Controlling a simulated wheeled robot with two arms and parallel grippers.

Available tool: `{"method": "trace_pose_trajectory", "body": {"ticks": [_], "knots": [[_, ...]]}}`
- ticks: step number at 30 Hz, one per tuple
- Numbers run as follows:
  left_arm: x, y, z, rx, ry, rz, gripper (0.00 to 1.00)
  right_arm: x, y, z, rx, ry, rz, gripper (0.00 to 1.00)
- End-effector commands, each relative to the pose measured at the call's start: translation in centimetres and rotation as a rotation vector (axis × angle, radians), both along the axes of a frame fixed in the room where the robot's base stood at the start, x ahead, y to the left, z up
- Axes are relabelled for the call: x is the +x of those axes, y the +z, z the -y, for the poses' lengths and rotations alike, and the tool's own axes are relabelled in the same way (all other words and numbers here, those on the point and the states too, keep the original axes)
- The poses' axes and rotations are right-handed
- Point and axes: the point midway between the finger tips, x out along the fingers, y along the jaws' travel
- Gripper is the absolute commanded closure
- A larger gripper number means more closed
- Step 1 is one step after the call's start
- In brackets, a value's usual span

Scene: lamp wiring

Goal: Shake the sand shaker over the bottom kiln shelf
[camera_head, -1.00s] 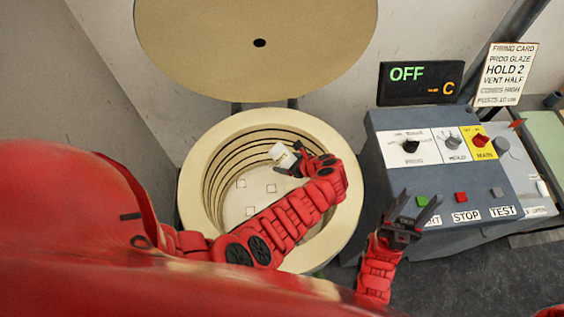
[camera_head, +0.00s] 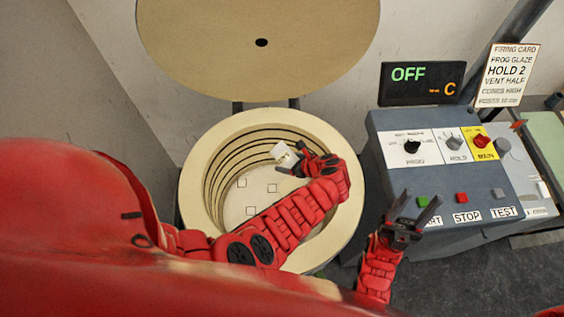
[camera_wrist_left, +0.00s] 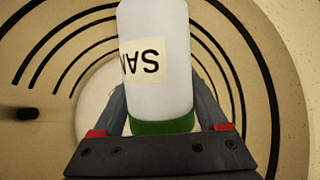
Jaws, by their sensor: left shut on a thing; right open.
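The sand shaker (camera_head: 284,153) is a white bottle with a green band at one end. In the left wrist view the shaker (camera_wrist_left: 155,60) shows a label with upside-down letters, partly cut off. My left gripper (camera_head: 297,164) is shut on it and holds it tilted inside the kiln's mouth, toward the upper right of the opening. The bottom kiln shelf (camera_head: 234,212) is the pale floor deep in the round kiln, with several small square marks; my left arm hides part of it. My right gripper (camera_head: 414,213) is open and empty in front of the control box.
The round kiln (camera_head: 197,150) has a thick cream rim and grooved inner walls. Its lid (camera_head: 250,70) stands open behind. A grey control box (camera_head: 445,180) with knobs and buttons stands at right, below a display (camera_head: 421,83) reading OFF. A firing card (camera_head: 508,75) is beside it.

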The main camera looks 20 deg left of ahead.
Motion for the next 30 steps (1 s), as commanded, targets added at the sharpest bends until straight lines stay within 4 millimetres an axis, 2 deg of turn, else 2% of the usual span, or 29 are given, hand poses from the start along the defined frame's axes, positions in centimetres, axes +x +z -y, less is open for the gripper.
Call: {"method": "trace_pose_trajectory", "body": {"ticks": [13, 30], "knots": [[-0.1, 0.1, -0.4, 0.004, 0.003, -0.001, 0.93, 0.0, 0.2, 0.0, 0.0, 0.0, 0.0, 0.5], [-0.1, 6.5, -0.4, 0.004, 0.003, -0.001, 0.93, 0.0, 6.5, 0.0, 0.0, 0.0, 0.0, 0.5]]}}
